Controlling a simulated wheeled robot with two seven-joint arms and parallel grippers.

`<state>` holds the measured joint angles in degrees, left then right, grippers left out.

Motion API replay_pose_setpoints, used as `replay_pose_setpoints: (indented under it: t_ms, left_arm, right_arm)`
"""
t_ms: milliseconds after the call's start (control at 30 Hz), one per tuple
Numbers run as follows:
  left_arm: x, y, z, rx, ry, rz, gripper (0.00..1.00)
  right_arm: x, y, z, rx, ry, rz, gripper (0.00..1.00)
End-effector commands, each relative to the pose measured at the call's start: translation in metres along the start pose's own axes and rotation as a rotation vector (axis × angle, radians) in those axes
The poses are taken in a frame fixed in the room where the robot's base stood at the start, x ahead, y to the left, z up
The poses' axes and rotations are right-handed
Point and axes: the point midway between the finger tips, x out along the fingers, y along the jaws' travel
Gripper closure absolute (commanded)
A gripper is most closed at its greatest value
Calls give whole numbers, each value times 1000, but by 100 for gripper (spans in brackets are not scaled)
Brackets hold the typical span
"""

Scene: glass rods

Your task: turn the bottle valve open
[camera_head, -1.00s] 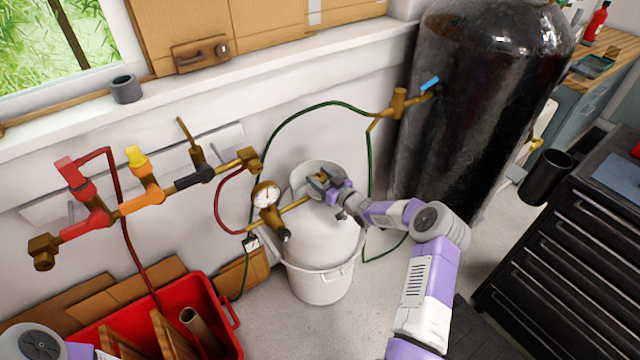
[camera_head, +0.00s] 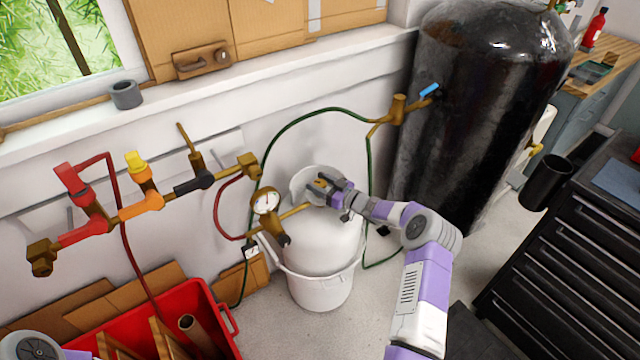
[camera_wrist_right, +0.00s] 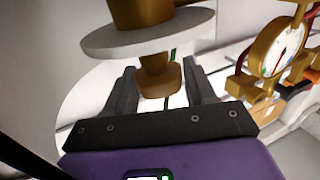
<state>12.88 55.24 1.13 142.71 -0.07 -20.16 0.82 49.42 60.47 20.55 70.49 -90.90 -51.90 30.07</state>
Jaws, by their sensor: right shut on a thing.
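The white gas bottle (camera_head: 325,240) stands upright in a white bucket (camera_head: 320,292) by the wall. Its brass valve (camera_wrist_right: 160,78) is at the top, within the white collar, and is mostly hidden by my gripper in the head view. My right gripper (camera_head: 322,190) is at the valve, shut on it. In the right wrist view the two dark fingers stand on either side of the brass knob. A brass regulator with a round gauge (camera_head: 266,202) is attached left of the valve. My left gripper is out of view; only parts of my left arm show at the bottom left.
A brass manifold (camera_head: 140,208) with red, yellow and black parts is on the wall at left. A green hose (camera_head: 300,122) loops behind the bottle. A big black tank (camera_head: 470,110) stands behind right, a red crate (camera_head: 225,320) at lower left, a dark drawer cabinet (camera_head: 560,270) at right.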

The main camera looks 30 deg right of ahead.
Motion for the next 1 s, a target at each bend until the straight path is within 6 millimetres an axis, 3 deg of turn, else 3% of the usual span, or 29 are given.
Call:
replay_pose_setpoints:
  t_ms: [33,133,467,800,1000]
  left_arm:
    - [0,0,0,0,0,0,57]
    - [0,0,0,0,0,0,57]
    - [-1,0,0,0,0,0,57]
    - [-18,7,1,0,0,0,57]
    - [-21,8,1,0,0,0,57]
  right_arm:
    - [0,0,-2,-2,3,1,41]
    - [0,0,-1,-2,3,1,25]
    - [-3,0,-1,-1,1,1,25]
    - [-55,1,-3,0,1,2,25]
    - [-74,0,-2,-2,2,1,25]
